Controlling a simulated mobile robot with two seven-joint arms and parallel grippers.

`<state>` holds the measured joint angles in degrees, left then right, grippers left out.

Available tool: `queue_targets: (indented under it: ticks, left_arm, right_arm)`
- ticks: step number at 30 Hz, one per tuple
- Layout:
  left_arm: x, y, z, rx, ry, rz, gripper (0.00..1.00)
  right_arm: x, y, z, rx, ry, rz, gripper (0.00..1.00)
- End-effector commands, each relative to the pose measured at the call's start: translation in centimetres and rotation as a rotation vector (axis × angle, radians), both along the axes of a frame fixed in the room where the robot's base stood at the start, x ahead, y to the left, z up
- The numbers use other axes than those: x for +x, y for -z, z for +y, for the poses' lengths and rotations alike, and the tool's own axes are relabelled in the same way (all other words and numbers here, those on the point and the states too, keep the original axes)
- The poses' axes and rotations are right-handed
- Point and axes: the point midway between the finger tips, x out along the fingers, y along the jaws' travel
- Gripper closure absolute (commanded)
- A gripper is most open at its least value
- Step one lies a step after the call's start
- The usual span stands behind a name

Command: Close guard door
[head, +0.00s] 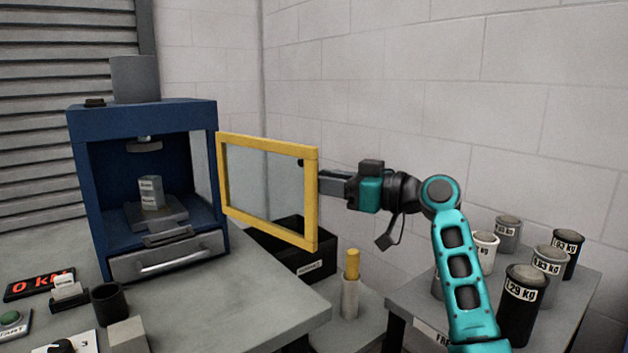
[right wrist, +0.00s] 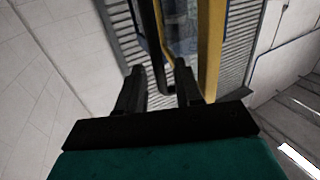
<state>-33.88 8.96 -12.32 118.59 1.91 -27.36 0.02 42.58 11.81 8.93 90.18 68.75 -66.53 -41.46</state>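The guard door (head: 311,205) has a yellow frame and a clear pane. It stands swung open to the right of the blue press (head: 143,115), attached at the press's right front edge. My right gripper (head: 326,183) is at the door's free right edge, its fingertips partly hidden by the frame. In the right wrist view its two black fingers (right wrist: 160,70) are spread apart. A dark bar-like handle (right wrist: 159,52) runs between them with gaps visible, beside the yellow frame (right wrist: 211,50). My left gripper is not in view.
Inside the press, a small grey block (head: 151,192) stands on a plate. A black bin (head: 310,262) sits below the door. A post with a yellow top (head: 351,265) stands right of the bench (head: 235,310). Several labelled weights, including a large black one (head: 520,315), stand at right.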

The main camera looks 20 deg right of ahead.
Motion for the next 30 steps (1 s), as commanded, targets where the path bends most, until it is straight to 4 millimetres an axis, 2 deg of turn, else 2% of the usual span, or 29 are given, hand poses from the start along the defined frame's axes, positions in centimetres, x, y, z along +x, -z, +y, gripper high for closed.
queue_targets:
  ticks: [6,17,28,30]
  left_arm:
    - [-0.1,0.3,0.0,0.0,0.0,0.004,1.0]
    - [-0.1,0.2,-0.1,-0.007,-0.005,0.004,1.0]
    - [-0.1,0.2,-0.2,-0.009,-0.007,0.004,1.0]
    - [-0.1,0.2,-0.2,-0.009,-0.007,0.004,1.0]
  right_arm:
    - [1.8,0.0,1.7,0.0,0.0,0.0,0.65]
    - [2.1,0.0,2.0,-0.001,0.001,-0.001,0.65]
    - [2.1,0.0,2.0,-0.001,0.001,0.0,1.0]
    - [2.1,0.0,2.0,-0.001,0.001,0.001,1.0]
